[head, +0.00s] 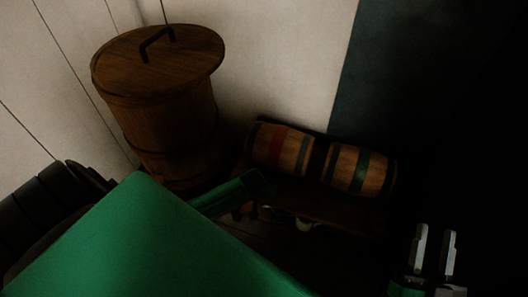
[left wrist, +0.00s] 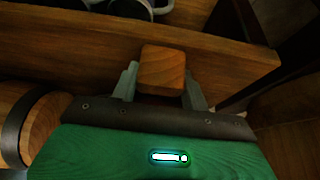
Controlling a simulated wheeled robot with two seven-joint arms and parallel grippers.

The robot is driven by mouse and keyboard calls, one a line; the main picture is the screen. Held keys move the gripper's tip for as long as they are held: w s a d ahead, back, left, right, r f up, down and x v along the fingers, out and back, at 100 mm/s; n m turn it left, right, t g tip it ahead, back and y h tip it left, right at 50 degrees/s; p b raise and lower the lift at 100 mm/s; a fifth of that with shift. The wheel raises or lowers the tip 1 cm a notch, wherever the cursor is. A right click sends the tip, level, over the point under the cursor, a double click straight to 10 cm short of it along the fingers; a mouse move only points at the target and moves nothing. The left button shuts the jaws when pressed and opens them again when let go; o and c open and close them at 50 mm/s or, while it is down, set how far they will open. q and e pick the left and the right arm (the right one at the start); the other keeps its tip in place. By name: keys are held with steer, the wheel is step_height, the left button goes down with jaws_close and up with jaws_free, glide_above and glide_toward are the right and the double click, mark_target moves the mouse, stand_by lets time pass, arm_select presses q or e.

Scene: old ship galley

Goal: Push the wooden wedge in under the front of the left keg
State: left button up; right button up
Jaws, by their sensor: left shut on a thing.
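The left keg (head: 278,147), with a red band, lies on its side on a dark wooden rack beside the right keg (head: 358,170), which has a green band. In the left wrist view the wooden wedge (left wrist: 162,68) shows as a light brown block between the fingers of my left gripper (left wrist: 162,82), which is shut on it. The wedge is in front of a long wooden board (left wrist: 230,60); I cannot tell if they touch. In the head view the wedge and left fingers are mostly hidden by my green arm. My right gripper (head: 436,232) is open and empty at lower right.
A large lidded wooden barrel (head: 158,105) stands left of the rack. Pale metal items (left wrist: 130,8) show beyond the board, and a rounded wooden thing with a dark hoop (left wrist: 42,125) is close at left. The right side of the head view is very dark.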

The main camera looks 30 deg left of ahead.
arm_select(q)
steer(key=shift+w, duration=0.1)
steer(key=shift+w+a+f, duration=0.1)
steer(key=shift+w+a, duration=0.15)
steer(key=shift+w, duration=0.9)
steer(key=shift+w+a, duration=0.3)
steer(key=shift+w, duration=0.8)
steer(key=shift+w+a+f, duration=0.1)
steer(key=shift+w+a, duration=0.15)
steer(key=shift+w, duration=0.9)
steer(key=o, duration=0.9)
steer(key=shift+c, duration=0.2)
steer(key=shift+c, duration=0.6)
